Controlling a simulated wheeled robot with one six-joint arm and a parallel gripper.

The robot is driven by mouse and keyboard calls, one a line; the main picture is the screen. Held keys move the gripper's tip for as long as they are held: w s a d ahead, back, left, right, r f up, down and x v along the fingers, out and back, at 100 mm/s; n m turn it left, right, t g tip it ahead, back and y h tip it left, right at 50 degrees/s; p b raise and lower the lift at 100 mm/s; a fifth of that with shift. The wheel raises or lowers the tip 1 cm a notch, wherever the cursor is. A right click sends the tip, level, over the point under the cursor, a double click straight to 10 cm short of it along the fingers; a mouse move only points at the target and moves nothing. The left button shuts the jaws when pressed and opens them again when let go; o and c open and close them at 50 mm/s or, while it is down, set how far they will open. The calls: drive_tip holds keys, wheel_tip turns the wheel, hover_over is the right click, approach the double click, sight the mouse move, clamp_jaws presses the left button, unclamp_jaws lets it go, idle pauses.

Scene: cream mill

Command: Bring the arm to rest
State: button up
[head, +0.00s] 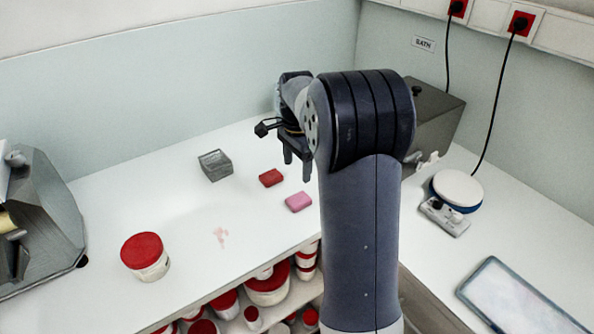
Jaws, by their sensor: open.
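My arm (360,200) stands upright in the middle of the head view and bends over at the top. My gripper (297,160) points down behind the bend, above the white worktop (190,215) and apart from it. Its jaws are open and I see nothing between them. Part of the gripper and wrist is hidden by my arm.
A red block (271,178), a pink block (299,202) and a grey box (215,165) lie near the gripper. A red-lidded tub (145,256) stands left. A grey machine (435,115), a round scale (457,190) and a tablet (522,299) are right. Tubs (268,288) fill the shelf below.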

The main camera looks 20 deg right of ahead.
sight(297, 200)
wheel_tip(297, 200, down, 13)
drive_tip(key=shift+r+p, duration=0.2)
drive_tip(key=shift+p, duration=0.25)
drive_tip(key=shift+r, duration=1.95)
